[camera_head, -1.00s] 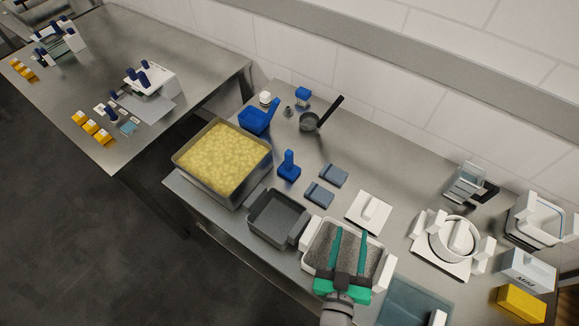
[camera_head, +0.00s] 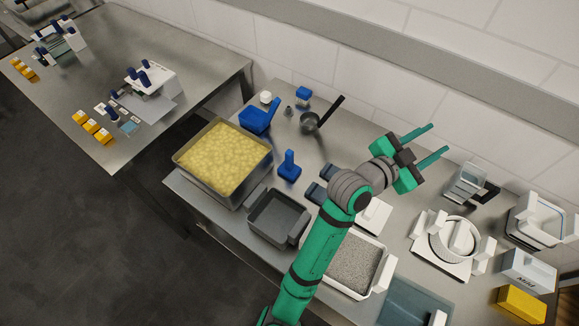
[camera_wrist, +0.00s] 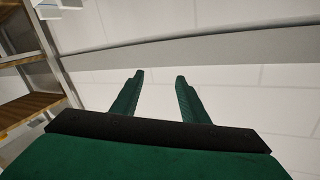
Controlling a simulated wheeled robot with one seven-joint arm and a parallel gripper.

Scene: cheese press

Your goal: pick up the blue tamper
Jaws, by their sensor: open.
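The blue tamper (camera_head: 289,166), a block with an upright handle, stands on the steel table right of the curd vat in the head view. My gripper (camera_head: 440,138) is raised over the right part of the table, well to the right of the tamper, with its fingers pointing right toward the wall. The two green fingers are apart with nothing between them. The wrist view also shows the open gripper (camera_wrist: 159,75) against the pale wall. The tamper is not in the wrist view.
The vat of yellow curds (camera_head: 222,158), a blue scoop (camera_head: 258,118), a dark-handled pan (camera_head: 311,122) and a grey tray (camera_head: 279,218) surround the tamper. My arm crosses above a white tray of grey grains (camera_head: 356,262). A white round mould (camera_head: 453,238) stands at right.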

